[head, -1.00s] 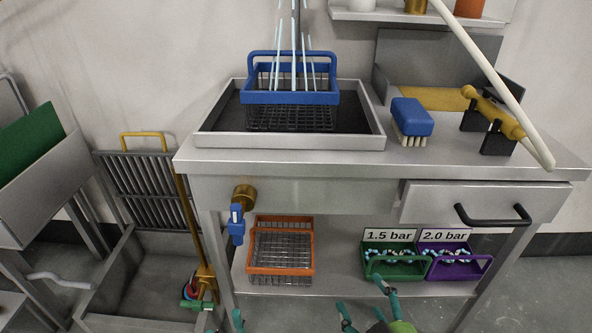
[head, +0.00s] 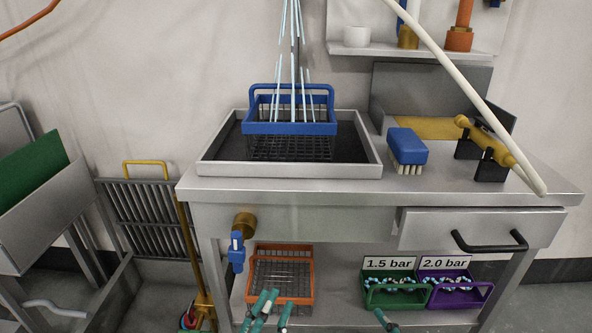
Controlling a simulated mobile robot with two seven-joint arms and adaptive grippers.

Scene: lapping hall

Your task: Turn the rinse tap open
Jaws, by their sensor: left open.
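The tap has a brass body (head: 244,222) on the bench front at the left, with a blue handle (head: 236,252) hanging downward from it. My left gripper (head: 264,306) shows at the lower edge with its teal fingers apart. It is empty, below and to the right of the handle and clear of it, in front of the orange basket. Thin pale-blue streaks (head: 293,75) stand above the blue basket (head: 290,128) in the sink tray (head: 372,170).
An orange wire basket (head: 312,275) and green (head: 396,298) and purple (head: 460,297) bins stand on the lower shelf. A blue brush (head: 407,146) lies on the bench. A drawer handle (head: 490,246) sticks out at right. A pale hose (head: 470,95) crosses the upper right.

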